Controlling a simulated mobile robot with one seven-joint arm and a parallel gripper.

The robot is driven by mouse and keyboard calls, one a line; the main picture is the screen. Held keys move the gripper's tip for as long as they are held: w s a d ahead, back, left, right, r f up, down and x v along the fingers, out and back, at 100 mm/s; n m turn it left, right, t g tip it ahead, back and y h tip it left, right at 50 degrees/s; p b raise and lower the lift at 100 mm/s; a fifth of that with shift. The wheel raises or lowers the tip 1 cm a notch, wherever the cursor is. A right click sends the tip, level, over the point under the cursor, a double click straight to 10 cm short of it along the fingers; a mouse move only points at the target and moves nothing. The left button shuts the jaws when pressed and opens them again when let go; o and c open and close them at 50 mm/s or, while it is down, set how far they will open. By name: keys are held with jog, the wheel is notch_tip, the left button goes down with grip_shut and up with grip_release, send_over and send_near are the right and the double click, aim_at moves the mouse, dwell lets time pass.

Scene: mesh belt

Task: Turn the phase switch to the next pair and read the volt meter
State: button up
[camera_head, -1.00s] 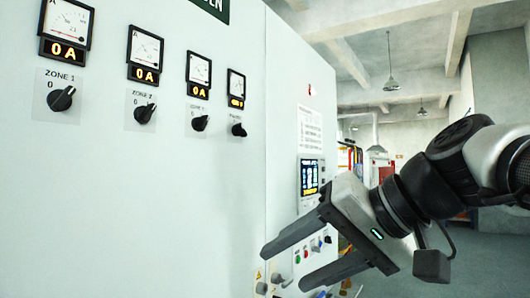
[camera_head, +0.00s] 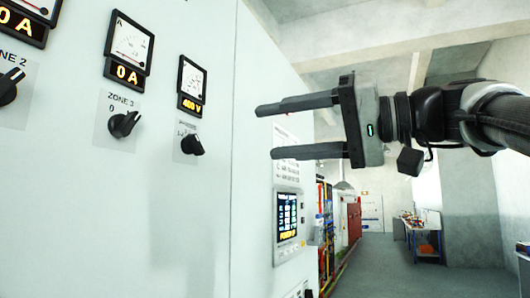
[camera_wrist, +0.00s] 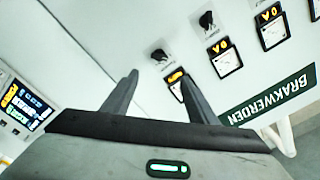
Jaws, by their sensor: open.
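The phase switch (camera_head: 192,145) is a black knob on a small pale plate, at the right end of the row of knobs. It also shows in the wrist view (camera_wrist: 160,56), where the picture is turned over. The volt meter (camera_head: 192,87) sits above it, with amber digits that appear to read 400 V. In the wrist view the volt meter (camera_wrist: 178,85) is partly hidden by a finger. My gripper (camera_head: 265,132) is open and empty, its two fingers pointing left, right of the switch and apart from it. It also shows in the wrist view (camera_wrist: 158,77).
The zone 3 knob (camera_head: 124,124) and its 0 A meter (camera_head: 129,48) stand left of the switch, with the zone 2 knob (camera_head: 10,86) farther left. A lit display (camera_head: 287,217) is lower right on the cabinet. A bench (camera_head: 424,236) stands far back right.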

aim_at(193, 145)
jog(key=p+x, duration=0.2)
jog(key=x, duration=1.3)
jog(key=shift+d, duration=0.1)
jog(key=c, duration=1.1)
jog(key=shift+o, duration=0.2)
jog(key=shift+m, duration=0.3)
jog(key=shift+w+d+f+m+p, duration=0.1)
jog(key=shift+m+p, duration=0.6)
jog(key=shift+m, duration=1.35)
jog(key=shift+w+f+m+p, duration=0.1)
jog(key=shift+m+p, duration=0.55)
jog(key=shift+m, duration=1.4)
jog(key=o, duration=1.1)
jog(key=shift+c, duration=0.2)
